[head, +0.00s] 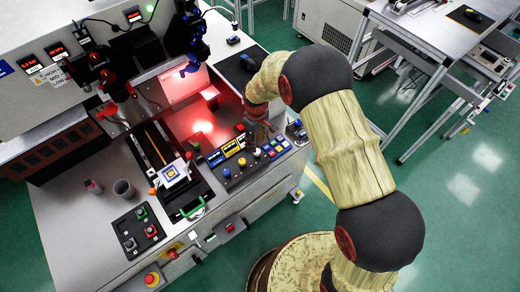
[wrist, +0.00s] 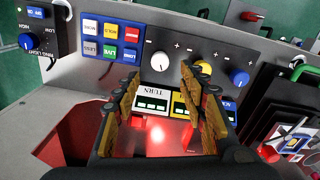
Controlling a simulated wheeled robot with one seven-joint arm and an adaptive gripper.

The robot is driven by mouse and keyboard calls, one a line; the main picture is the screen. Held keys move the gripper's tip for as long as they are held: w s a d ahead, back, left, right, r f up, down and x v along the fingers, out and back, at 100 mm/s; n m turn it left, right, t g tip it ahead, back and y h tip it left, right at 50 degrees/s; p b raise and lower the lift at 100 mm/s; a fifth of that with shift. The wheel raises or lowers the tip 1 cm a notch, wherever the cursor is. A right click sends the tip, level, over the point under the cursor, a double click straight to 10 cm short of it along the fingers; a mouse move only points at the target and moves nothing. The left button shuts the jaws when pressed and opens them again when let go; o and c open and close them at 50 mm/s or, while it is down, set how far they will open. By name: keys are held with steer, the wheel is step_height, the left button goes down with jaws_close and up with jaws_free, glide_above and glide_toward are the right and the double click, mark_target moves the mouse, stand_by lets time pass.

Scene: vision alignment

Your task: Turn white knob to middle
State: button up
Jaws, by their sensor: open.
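The white knob (wrist: 160,61) sits on the grey control panel, and it also shows in the head view (head: 257,153) below my gripper. A small dark mark shows on it in the wrist view, but its exact setting is too small to tell. My gripper (wrist: 160,74) is open and empty. Its two yellowish fingers stand left and right of the white knob in the picture, with the knob showing between and just beyond the tips. Whether they touch the panel I cannot tell.
A yellow knob (wrist: 204,68) is close beside the right finger, with a blue knob (wrist: 240,78) farther right. Colored buttons (wrist: 110,40) lie left of the white knob. Small displays (wrist: 152,104) show between the fingers. A black tray (head: 139,230) holds several buttons.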

mark_target(257, 153)
step_height(257, 153, down, 8)
steer(key=shift+r+b, duration=0.25)
steer(key=shift+b, duration=0.35)
steer(key=shift+c, duration=0.2)
jaws_close()
